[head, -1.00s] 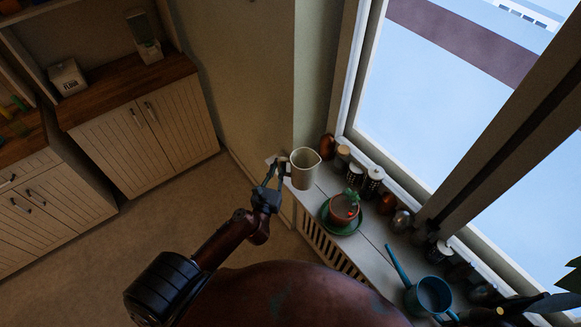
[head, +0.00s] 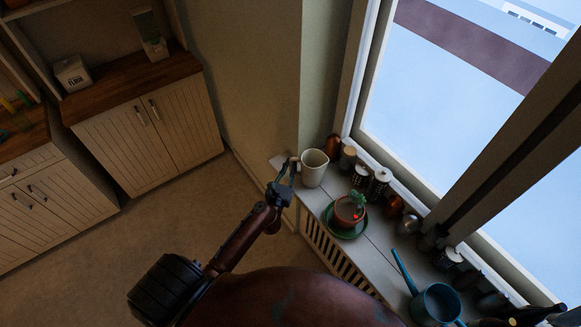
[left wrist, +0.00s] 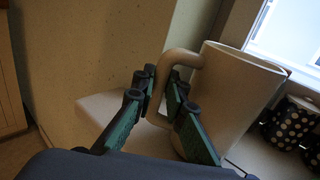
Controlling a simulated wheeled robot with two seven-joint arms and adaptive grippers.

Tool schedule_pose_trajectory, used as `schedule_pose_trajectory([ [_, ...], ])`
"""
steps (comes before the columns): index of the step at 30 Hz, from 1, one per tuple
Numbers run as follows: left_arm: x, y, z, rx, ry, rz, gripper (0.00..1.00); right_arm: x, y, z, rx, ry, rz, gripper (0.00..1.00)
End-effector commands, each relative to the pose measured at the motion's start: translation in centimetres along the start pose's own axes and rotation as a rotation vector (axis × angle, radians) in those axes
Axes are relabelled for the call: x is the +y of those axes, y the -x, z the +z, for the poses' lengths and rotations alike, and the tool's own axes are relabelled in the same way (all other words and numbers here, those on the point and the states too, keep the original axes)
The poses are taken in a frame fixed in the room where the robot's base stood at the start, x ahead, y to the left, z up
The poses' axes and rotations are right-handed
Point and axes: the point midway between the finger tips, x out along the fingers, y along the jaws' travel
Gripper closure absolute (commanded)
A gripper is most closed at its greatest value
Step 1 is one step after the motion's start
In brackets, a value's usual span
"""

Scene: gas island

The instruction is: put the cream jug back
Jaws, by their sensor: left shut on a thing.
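The cream jug (head: 314,171) is a pale, tapered jug with its handle on the left. It is upright at the far left end of the grey window sill (head: 374,242); whether its base rests on the sill is hard to tell. My left gripper (head: 291,172) is at its left side, shut on the handle. In the left wrist view the green-padded fingers of my left gripper (left wrist: 165,112) are on either side of the handle, and the jug's body (left wrist: 235,95) is just right of them. My right gripper is not in view.
A potted plant on a green saucer (head: 347,230) stands nearer on the sill. Polka-dot canisters (head: 379,183) and several other jars line the window side. The wall (head: 240,90) lies left of the jug.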

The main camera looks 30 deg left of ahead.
Motion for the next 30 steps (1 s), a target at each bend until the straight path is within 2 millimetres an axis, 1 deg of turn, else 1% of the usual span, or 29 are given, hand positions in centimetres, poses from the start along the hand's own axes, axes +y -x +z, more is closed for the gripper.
schedule_pose_trajectory([
  [1, 0.0, -0.1, 0.3, -0.004, 0.001, 0.000, 1.00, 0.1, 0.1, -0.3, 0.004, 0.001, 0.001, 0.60],
  [5, 0.0, -0.1, 0.3, -0.004, 0.001, 0.000, 1.00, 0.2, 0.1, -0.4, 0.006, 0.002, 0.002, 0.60],
  [9, 0.0, -0.1, 0.0, -0.003, 0.001, 0.000, 1.00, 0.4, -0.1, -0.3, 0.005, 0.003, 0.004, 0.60],
  [10, 0.0, 0.0, -0.2, -0.001, 0.000, 0.000, 0.88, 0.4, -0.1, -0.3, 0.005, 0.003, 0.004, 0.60],
  [17, 0.1, 0.0, -0.1, -0.001, -0.001, 0.000, 0.72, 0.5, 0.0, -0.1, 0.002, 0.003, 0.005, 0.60],
  [25, 0.1, 0.0, -0.1, -0.001, -0.001, 0.001, 0.71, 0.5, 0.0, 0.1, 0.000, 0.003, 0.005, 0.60],
  [28, 0.1, 0.1, 0.3, -0.001, -0.001, 0.001, 0.71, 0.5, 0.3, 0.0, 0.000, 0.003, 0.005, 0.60],
  [30, 0.1, 1.0, 0.0, 0.002, 0.000, 0.001, 0.71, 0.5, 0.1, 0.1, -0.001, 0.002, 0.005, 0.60],
])
